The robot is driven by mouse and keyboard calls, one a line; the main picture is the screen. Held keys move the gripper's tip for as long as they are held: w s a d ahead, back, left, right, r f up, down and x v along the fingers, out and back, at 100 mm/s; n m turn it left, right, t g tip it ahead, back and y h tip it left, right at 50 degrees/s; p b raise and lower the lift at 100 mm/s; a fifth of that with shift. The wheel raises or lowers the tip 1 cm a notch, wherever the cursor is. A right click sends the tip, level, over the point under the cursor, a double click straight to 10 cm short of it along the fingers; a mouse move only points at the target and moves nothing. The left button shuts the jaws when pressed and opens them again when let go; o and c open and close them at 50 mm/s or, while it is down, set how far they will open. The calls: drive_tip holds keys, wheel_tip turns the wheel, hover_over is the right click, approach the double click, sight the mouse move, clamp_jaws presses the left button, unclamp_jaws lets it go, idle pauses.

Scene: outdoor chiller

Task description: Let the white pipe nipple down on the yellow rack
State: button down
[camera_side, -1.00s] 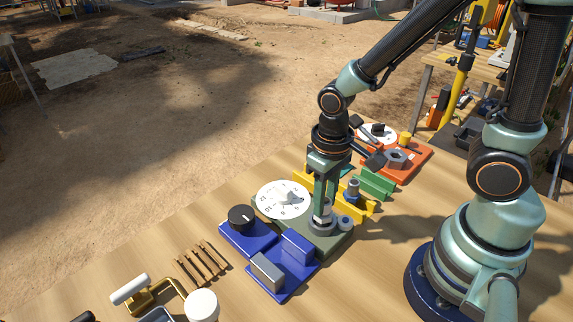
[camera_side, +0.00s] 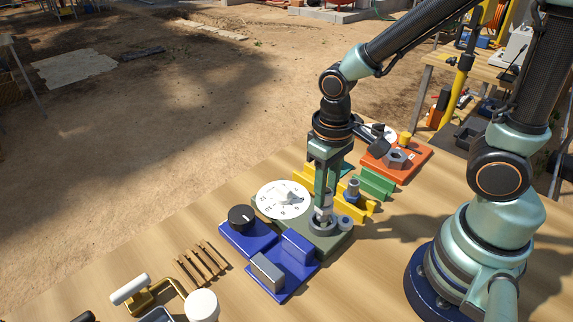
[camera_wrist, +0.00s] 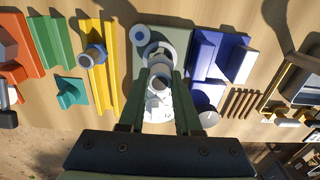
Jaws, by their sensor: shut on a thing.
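My gripper (camera_side: 324,197) points down and is shut on the white pipe nipple (camera_side: 326,204), whose lower end shows just above a grey ring-shaped holder (camera_side: 321,227) on the grey-green board. I cannot tell whether its end is fully clear of the ring. In the wrist view, the nipple (camera_wrist: 160,78) is between the fingers of my gripper (camera_wrist: 161,76), beside the ring (camera_wrist: 159,47). The yellow rack (camera_side: 367,209) is behind the gripper in the side view, partly hidden by it. In the wrist view, the yellow rack (camera_wrist: 111,62) is to the left, with a blue-grey fitting (camera_wrist: 93,56) on it.
A white dial (camera_side: 282,199) and a small grey-white ring (camera_side: 345,222) are beside the holder. Blue blocks (camera_side: 285,268) stand in front. A green channel (camera_side: 376,183) and an orange tray (camera_side: 412,166) lie beyond the yellow rack. A teal piece (camera_wrist: 70,92) is near the rack.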

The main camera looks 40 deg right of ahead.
drive_tip(key=shift+r, duration=2.25)
drive_tip(key=c, duration=1.4)
unclamp_jaws()
clamp_jaws()
drive_tip(key=w+d+m, duration=0.6)
drive_tip(key=w+d, duration=0.5)
drive_tip(key=shift+w+d, duration=0.25)
drive_tip(key=shift+d, duration=0.05)
